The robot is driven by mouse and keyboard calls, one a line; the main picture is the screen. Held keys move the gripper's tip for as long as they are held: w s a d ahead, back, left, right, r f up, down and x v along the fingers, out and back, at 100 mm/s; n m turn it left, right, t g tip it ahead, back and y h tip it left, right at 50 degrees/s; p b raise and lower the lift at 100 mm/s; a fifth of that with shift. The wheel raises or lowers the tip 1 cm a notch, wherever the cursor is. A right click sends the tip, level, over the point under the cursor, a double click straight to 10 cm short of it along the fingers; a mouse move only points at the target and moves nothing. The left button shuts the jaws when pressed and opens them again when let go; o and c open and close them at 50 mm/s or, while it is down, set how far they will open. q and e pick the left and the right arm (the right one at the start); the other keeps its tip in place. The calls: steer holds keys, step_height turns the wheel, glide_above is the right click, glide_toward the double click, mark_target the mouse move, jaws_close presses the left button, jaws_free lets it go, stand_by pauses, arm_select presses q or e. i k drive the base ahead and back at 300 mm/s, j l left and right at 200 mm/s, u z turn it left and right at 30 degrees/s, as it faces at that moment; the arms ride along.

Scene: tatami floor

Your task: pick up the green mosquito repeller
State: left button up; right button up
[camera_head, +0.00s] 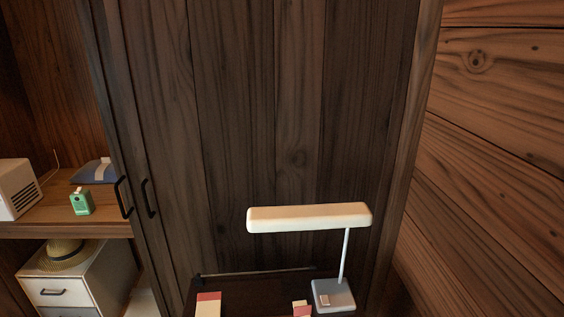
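The green mosquito repeller (81,203) is a small upright green box. It stands on a wooden shelf (60,219) at the left of the head view, near the shelf's front edge. Neither of my grippers shows in this view, so their state and their distance from the repeller cannot be seen.
A white slatted appliance (16,189) and a dark blue item (95,172) share the shelf. A straw hat (63,255) sits on a white drawer cabinet (60,287) below. A desk lamp (308,217) stands before the dark wooden cabinet (260,120).

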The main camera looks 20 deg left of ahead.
mark_target(83, 203)
steer(key=j+z, duration=0.2)
steer(key=j, duration=0.25)
steer(key=k+j+z, duration=0.2)
steer(key=j, duration=0.25)
steer(key=j+z, duration=0.2)
steer(key=j, duration=0.25)
steer(key=k+j+z, duration=0.25)
steer(key=j, duration=0.2)
steer(key=k+j, duration=0.15)
steer(key=j, duration=0.4)
steer(key=k+j, duration=0.2)
steer(key=j, duration=0.3)
steer(key=k+j, duration=0.15)
steer(key=j, duration=0.4)
steer(key=k+j, duration=0.15)
steer(key=j, duration=0.4)
steer(key=k+j, duration=0.2)
steer(key=j, duration=0.35)
steer(key=k+j, duration=0.15)
steer(key=j, duration=0.35)
steer(key=k+j, duration=0.2)
steer(key=j, duration=0.35)
steer(key=k+j, duration=0.15)
steer(key=j, duration=0.4)
